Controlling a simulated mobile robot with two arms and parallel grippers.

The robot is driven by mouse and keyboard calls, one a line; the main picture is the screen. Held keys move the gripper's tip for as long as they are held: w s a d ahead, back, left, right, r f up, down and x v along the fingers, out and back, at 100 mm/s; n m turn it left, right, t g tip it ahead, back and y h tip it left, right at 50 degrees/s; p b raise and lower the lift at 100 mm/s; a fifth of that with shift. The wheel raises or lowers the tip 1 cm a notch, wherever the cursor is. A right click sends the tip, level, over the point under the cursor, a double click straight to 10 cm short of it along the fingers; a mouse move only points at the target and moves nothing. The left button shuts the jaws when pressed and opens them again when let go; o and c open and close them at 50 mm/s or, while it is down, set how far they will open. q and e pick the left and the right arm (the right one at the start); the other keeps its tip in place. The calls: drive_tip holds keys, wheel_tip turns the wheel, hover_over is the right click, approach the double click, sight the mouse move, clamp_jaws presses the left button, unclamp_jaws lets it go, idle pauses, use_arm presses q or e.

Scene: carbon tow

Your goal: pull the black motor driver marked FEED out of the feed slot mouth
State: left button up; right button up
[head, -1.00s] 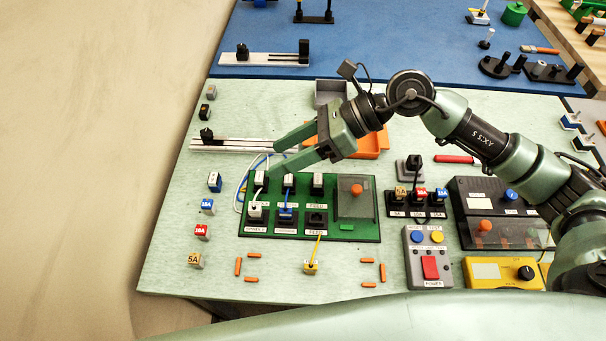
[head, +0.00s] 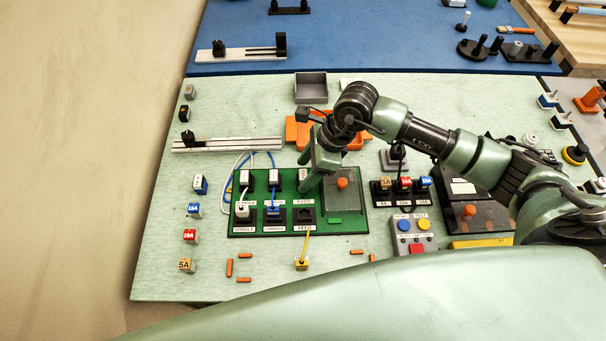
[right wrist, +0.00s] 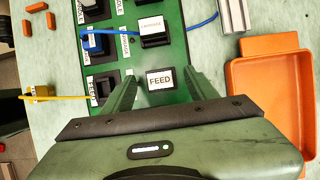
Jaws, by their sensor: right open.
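The black FEED motor driver (head: 303,174) sits at the top right of the slot row on the green board (head: 333,222); its white label is up. In the right wrist view the FEED driver (right wrist: 160,79) lies between my right gripper's fingers (right wrist: 163,88), in line with their tips. My right gripper (head: 309,181) is open, pointing down over the board beside the driver. I cannot tell whether a finger touches it. The slot mouth under the driver is hidden. My left gripper is not in view.
Two similar drivers (head: 274,177) stand left of it. A yellow cable (head: 305,245) runs from the lower FEED socket (head: 304,215) to a yellow plug (head: 301,264). A clear-covered box (head: 343,198) is close on the right. An orange tray (right wrist: 268,110) lies beyond the board.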

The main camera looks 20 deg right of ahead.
drive_tip(key=shift+f, duration=0.1)
drive_tip(key=c, duration=1.2)
clamp_jaws()
